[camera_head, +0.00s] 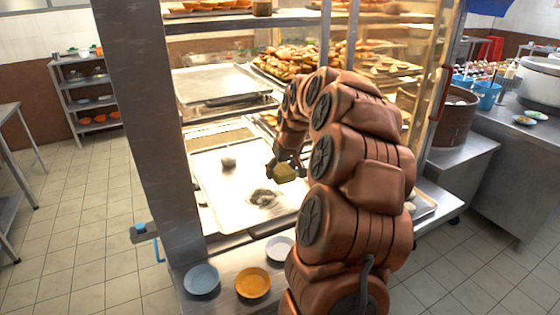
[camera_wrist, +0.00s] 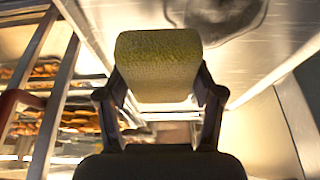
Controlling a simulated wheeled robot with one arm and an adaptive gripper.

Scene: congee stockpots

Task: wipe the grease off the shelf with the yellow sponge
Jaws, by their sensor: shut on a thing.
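The yellow sponge (camera_head: 285,173) is held between the fingers of my gripper (camera_head: 278,170), above the bright lower shelf (camera_head: 222,190) of the steel cabinet. The sponge (camera_wrist: 158,62) also shows in the wrist view, pinched between both fingers of my gripper (camera_wrist: 160,90). A dark grease smear (camera_head: 262,198) lies on the shelf, in front of and a little left of the sponge. The smear (camera_wrist: 225,14) shows at the top of the wrist view, apart from the sponge. Whether the sponge touches the shelf I cannot tell.
A small brownish lump (camera_head: 228,162) sits farther back on the shelf. A blue plate (camera_head: 201,279), an orange plate (camera_head: 253,283) and a white plate (camera_head: 280,248) stand on the front ledge. A cabinet post (camera_head: 150,120) rises at the left. Fried food (camera_head: 285,62) fills an upper shelf.

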